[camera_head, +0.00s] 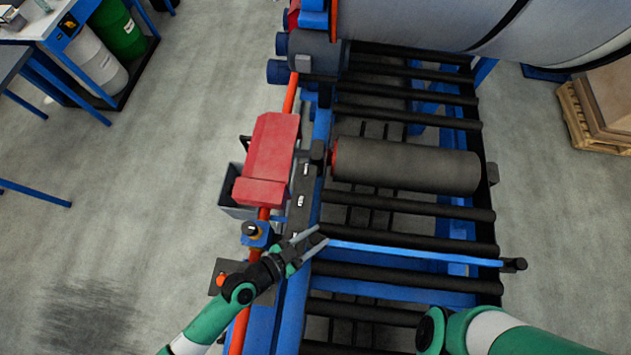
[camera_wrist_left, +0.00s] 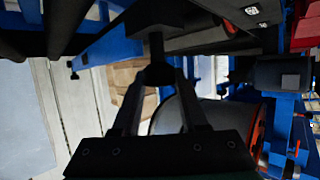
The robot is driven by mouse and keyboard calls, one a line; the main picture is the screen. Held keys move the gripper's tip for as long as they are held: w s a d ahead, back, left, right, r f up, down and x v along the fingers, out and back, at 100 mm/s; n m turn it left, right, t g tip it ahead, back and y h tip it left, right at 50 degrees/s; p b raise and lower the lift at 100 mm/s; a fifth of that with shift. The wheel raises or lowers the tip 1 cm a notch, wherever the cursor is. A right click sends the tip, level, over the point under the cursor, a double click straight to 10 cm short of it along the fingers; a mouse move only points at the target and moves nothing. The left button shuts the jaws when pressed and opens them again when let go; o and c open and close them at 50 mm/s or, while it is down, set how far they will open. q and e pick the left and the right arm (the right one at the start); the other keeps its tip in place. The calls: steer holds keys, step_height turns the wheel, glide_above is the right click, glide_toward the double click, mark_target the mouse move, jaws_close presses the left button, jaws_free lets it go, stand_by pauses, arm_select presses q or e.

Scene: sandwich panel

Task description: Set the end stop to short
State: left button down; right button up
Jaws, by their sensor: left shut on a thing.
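The end stop appears to be the blue bar (camera_head: 420,253) lying across the black rollers. Its left end is at the dark side rail, and a small dark block shows at its right end. My left gripper (camera_head: 321,239) is at the bar's left end. In the left wrist view my two fingers (camera_wrist_left: 160,88) close on a dark post-like handle (camera_wrist_left: 156,45), which seems to belong to the stop. The fingertips partly hide the grip. The dark rail (camera_head: 301,190) carries several small white labels, too small to read. My right arm enters at lower right; its gripper is out of view.
A large dark roller (camera_head: 405,166) lies above the bar in the head view. A red housing (camera_head: 268,158) stands left of the rail, with a grey bin (camera_head: 232,192) beside it. A big grey coil (camera_head: 440,20) is at the top.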

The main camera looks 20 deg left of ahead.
arm_select(q)
steer(key=c, duration=0.7)
jaws_free()
steer(key=shift+s, duration=0.1)
steer(key=shift+c, duration=0.2)
steer(key=shift+o, duration=1.1)
steer(key=shift+s+d, duration=0.15)
steer(key=shift+o, duration=0.4)
steer(key=b+v, duration=0.3)
steer(key=v, duration=0.8)
steer(key=shift+s+a+r, duration=0.2)
